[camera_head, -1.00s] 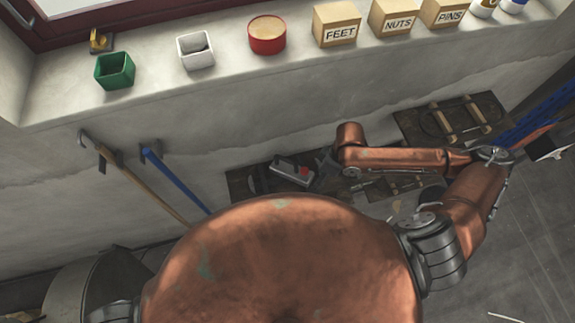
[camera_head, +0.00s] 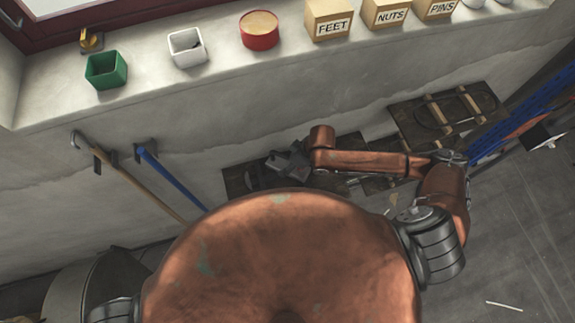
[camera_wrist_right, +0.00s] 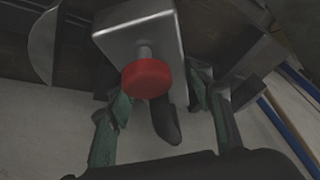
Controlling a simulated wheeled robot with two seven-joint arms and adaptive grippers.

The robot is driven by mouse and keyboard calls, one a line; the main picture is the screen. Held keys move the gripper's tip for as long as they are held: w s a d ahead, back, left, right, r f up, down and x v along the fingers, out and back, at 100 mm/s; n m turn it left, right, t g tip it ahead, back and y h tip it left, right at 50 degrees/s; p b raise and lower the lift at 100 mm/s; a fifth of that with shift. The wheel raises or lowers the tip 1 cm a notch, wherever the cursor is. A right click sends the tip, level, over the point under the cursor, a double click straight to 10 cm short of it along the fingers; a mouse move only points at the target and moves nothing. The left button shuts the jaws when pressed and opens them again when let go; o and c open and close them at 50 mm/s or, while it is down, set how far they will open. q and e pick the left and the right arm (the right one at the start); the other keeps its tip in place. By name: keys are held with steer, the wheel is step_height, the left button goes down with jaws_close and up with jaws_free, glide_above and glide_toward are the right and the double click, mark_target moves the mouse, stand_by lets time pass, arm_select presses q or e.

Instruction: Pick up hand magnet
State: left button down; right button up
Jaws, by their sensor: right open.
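The hand magnet shows in the right wrist view as a grey metal block (camera_wrist_right: 140,28) with a red round knob and a black grip below it. The knob stands between the two greenish fingers of my right gripper (camera_wrist_right: 163,100), which are apart. I cannot tell whether they touch the magnet. In the head view my right gripper (camera_head: 284,161) is over the left part of a dark wooden board and hides the magnet. My left gripper is not in view.
The dark board (camera_head: 236,181) lies along the wall, beside another board (camera_head: 405,112) with wooden bars. A ledge above holds a green bin (camera_head: 106,71), a white bin (camera_head: 187,48), a red tin (camera_head: 259,31) and labelled boxes. A blue-handled tool (camera_head: 172,182) hangs left.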

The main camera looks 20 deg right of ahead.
steer(key=shift+c, duration=0.3)
jaws_close()
stand_by(0.4)
